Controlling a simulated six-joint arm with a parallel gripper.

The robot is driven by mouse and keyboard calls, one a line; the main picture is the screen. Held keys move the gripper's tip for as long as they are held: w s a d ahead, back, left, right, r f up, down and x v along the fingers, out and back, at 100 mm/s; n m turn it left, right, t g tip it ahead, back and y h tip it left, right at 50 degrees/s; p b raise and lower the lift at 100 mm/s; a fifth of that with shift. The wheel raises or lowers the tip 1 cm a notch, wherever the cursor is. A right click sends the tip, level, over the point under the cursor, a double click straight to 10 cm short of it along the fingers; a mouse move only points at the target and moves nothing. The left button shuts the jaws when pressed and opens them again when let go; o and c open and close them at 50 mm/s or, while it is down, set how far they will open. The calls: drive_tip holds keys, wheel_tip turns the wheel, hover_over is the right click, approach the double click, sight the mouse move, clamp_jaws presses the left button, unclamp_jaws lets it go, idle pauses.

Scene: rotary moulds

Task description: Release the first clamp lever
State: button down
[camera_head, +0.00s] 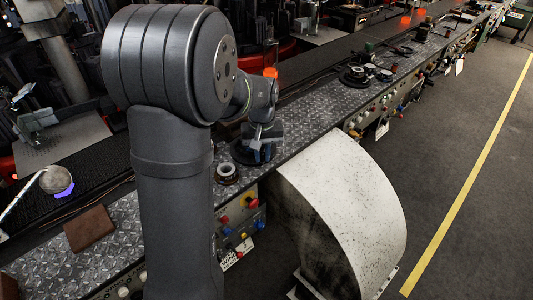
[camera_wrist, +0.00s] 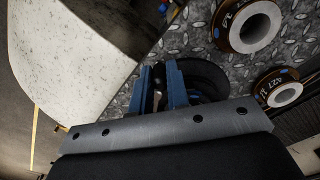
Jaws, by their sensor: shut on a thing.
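My gripper (camera_head: 258,148) is at the steel-topped bench, over a round black base, and mostly hidden by my wrist in the head view. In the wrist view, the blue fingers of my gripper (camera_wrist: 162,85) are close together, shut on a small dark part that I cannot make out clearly. The round black base (camera_wrist: 208,76) shows behind and to the right of the fingers. No clamp lever can be told for certain. A grey clamp-like fixture (camera_head: 36,117) stands on a plate at the far left, well away from my gripper.
Ringed parts with pale centres (camera_wrist: 250,24) lie close to my gripper; one ringed part (camera_head: 227,172) shows in the head view. A large white curved cover (camera_head: 350,205) stands in front of the bench. A brown pad (camera_head: 90,229) lies at left. Cables and tools clutter the far bench.

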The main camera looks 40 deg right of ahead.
drive_tip(key=m, duration=0.2)
drive_tip(key=w+m, duration=0.1)
drive_tip(key=shift+w+a, duration=0.1)
drive_tip(key=shift+a, duration=0.15)
drive_tip(key=shift+w+m, duration=0.25)
drive_tip(key=shift+m, duration=0.5)
drive_tip(key=shift+w+m, duration=0.25)
drive_tip(key=shift+m, duration=0.5)
drive_tip(key=c, duration=1.4)
unclamp_jaws()
wheel_tip(320, 180, up, 17)
drive_tip(key=shift+r, duration=0.2)
